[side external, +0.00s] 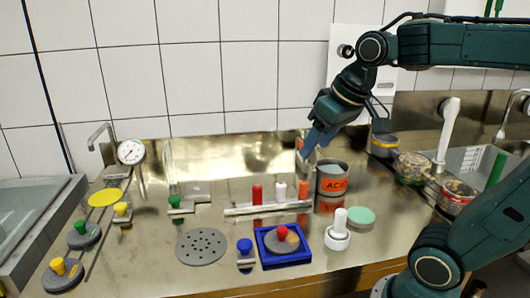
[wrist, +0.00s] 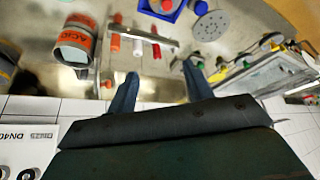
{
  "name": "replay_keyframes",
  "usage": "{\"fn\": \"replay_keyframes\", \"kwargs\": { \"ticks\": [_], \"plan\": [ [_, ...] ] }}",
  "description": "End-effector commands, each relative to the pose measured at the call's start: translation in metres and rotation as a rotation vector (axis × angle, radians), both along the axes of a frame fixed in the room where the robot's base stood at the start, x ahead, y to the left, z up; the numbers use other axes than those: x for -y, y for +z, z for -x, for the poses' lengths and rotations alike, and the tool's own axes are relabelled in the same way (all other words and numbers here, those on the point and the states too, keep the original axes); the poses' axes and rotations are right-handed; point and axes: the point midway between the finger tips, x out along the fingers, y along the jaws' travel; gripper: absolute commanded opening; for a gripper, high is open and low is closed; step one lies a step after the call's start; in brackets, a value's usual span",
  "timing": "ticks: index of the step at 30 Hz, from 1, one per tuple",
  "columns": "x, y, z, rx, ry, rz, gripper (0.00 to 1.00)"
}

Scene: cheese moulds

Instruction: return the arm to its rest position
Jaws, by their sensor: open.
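My gripper (side external: 308,150) is raised above the back of the steel counter, just behind and left of the grey can with the orange ACID label (side external: 333,178). In the wrist view its two blue fingers (wrist: 160,72) stand apart with nothing between them. The can also shows at the left of the wrist view (wrist: 76,42). A grey disc with a red knob (side external: 282,241) sits in the blue square tray (side external: 268,263) at the front middle. Two grey discs with green (side external: 83,236) and yellow (side external: 62,275) knobs lie at the left.
A perforated disc (side external: 201,246), a white-handled piece (side external: 338,232) and a dial gauge (side external: 131,152) stand around. Jars (side external: 412,167) stand right of the can. The tiled wall (side external: 190,60) is close behind.

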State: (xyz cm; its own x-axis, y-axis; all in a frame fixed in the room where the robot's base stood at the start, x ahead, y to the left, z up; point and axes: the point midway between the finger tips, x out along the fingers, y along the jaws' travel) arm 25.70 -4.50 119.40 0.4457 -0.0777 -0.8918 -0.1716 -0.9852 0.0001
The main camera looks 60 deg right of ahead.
Motion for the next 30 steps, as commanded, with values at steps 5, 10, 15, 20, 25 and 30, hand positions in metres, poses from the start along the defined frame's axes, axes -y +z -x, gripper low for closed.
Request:
{"fn": "replay_keyframes", "kwargs": {
  "ticks": [5, 10, 15, 20, 25, 30],
  "plan": [
    [-0.026, -0.021, 0.039, 0.013, 0.086, 0.001, 0.51],
    [-0.040, -0.039, 0.065, 0.020, 0.143, 0.002, 0.51],
    [-0.045, -0.049, 0.077, 0.023, 0.170, 0.001, 0.51],
    [-0.046, -0.051, 0.079, 0.022, 0.174, 0.002, 0.51],
    [-0.046, -0.050, 0.079, 0.022, 0.173, 0.002, 0.51],
    [-0.046, -0.050, 0.078, 0.022, 0.173, 0.002, 0.51]
  ]
}}
